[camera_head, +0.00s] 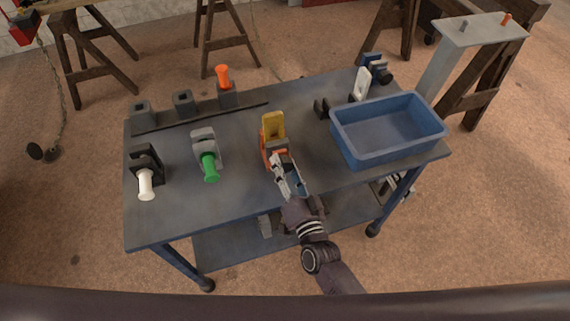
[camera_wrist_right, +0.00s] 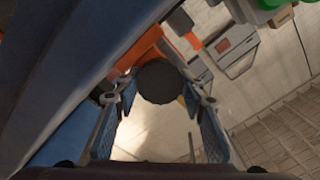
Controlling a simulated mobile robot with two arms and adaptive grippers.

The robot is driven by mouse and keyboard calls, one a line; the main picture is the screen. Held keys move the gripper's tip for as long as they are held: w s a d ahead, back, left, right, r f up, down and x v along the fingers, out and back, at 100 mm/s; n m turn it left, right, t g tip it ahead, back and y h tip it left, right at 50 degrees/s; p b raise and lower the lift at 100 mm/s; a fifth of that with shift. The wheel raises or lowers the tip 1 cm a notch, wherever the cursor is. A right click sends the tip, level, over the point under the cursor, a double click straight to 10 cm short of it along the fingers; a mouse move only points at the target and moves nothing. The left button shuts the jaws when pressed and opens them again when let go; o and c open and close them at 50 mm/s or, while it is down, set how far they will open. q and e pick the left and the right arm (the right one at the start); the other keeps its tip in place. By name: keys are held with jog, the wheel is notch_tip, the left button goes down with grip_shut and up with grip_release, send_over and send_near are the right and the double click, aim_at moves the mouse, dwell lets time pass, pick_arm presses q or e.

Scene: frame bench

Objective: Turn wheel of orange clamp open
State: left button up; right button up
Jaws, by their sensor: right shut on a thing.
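The orange clamp (camera_head: 266,158) stands on the bench with a yellow piece (camera_head: 272,122) upright in it. In the wrist view the orange clamp body (camera_wrist_right: 143,47) is at the upper left, behind a round dark wheel (camera_wrist_right: 161,82). My right gripper (camera_head: 285,163) reaches in from the bench's front edge and is at the near side of the clamp, hiding the wheel in the head view. In the wrist view the right fingers (camera_wrist_right: 160,95) are on either side of the wheel and shut on it. My left gripper is not in view.
A blue bin (camera_head: 345,145) stands at the bench's right. To the left are a dark clamp (camera_head: 148,160) with a white piece and a grey clamp (camera_head: 203,138) with a green piece. A rack (camera_head: 183,103) with an orange peg (camera_head: 223,76) is at the back left.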

jog(key=shift+f+n, duration=0.1)
jog(key=shift+n, duration=0.5)
jog(key=o, duration=1.2)
jog(key=v, duration=1.2)
